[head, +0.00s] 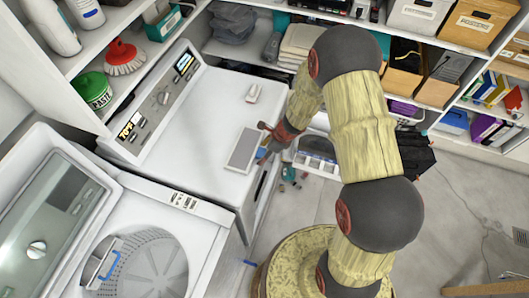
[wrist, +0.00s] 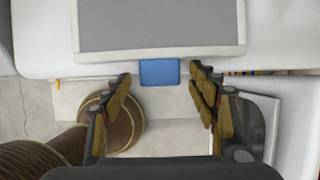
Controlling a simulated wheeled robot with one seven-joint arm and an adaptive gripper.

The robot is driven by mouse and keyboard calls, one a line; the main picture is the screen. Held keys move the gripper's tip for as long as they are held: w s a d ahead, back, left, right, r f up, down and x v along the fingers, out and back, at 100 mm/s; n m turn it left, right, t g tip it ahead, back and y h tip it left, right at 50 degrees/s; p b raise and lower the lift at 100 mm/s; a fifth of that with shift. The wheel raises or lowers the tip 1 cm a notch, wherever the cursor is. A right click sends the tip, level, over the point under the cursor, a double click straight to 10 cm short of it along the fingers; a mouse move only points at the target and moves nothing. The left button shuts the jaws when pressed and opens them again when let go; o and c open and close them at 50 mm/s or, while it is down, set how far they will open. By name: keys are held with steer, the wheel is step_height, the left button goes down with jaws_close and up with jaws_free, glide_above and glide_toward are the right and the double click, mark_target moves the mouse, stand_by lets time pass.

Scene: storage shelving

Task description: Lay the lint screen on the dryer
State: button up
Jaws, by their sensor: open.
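The lint screen (head: 243,150), a grey panel in a white frame, lies flat on top of the white dryer (head: 190,140), near its right edge. In the wrist view the screen (wrist: 160,25) fills the upper middle, and its blue tab (wrist: 159,72) sticks out past the dryer's edge. My gripper (head: 268,142) is just off that edge. In the wrist view my gripper (wrist: 161,76) is open and empty, with its fingertips on either side of the blue tab, apart from it.
A small white object (head: 253,93) stands on the dryer's far part. An open washer (head: 140,265) is beside the dryer at lower left. A shelf with a red brush (head: 124,57) is at upper left. Loaded shelving (head: 430,60) lines the back. Small items lie on the floor right of the dryer.

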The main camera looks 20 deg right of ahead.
steer(key=v, duration=1.2)
steer(key=shift+d+f, duration=0.1)
stand_by(0.4)
steer(key=s+r+n+t+h+b, duration=0.1)
steer(key=s+r+n+b, duration=0.5)
steer(key=s+n+b, duration=0.3)
steer(key=s+r+n+t+h+b, duration=0.2)
steer(key=s+r+n+b, duration=0.5)
steer(key=s+n, duration=0.5)
steer(key=n+b, duration=0.2)
steer(key=n, duration=0.1)
steer(key=shift+s+d+n+h, duration=0.15)
steer(key=shift+s+n+h, duration=0.15)
steer(key=shift+s+n, duration=0.1)
